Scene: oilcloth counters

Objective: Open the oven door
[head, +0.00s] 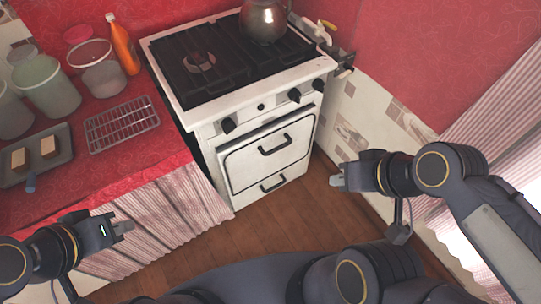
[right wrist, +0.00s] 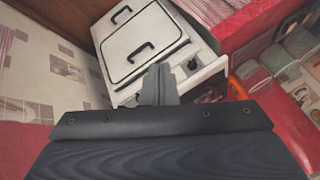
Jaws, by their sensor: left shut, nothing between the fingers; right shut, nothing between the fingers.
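The white oven (head: 255,110) stands against the back wall with dark burners on top. Its door (head: 262,160) has a dark handle (head: 275,145) and looks shut. A lower panel with its own handle (head: 273,185) is beneath. In the right wrist view the oven door (right wrist: 145,40) appears rotated, with its handle (right wrist: 140,53) beyond the fingers. My right gripper (head: 338,181) is shut and empty, to the right of the oven and apart from it. It also shows in the right wrist view (right wrist: 159,72). My left gripper (head: 124,227) is shut and empty by the counter's curtain.
The red counter (head: 150,168) left of the oven holds a wire rack (head: 121,124), a tray (head: 62,166), several canisters (head: 47,86) and an orange bottle (head: 123,45). A kettle (head: 263,20) sits on the stove. The wooden floor (head: 240,228) before the oven is clear.

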